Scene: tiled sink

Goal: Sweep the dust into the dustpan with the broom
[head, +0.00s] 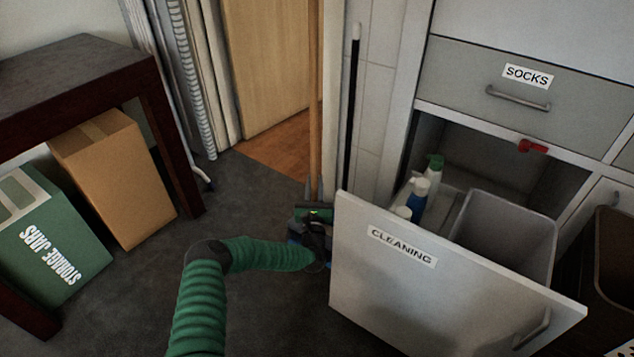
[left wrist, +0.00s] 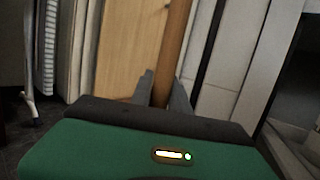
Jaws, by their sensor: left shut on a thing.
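A broom's wooden handle (head: 316,110) stands upright beside the doorway in the head view. It also shows at the top of the left wrist view (left wrist: 176,40). My left gripper (head: 314,190) is low on this handle; in the left wrist view its two grey fingers (left wrist: 164,88) are shut around it. The broom's head is hidden behind my gripper and the open drawer front. I see no dustpan and no dust. My right gripper is not in view.
An open drawer marked CLEANING (head: 400,262) juts out right of my left gripper, with bottles (head: 418,195) and a grey bin (head: 505,225) inside. A black pole (head: 352,110) stands beside the wall. Boxes (head: 115,180) sit under a dark table at left. Carpet between is clear.

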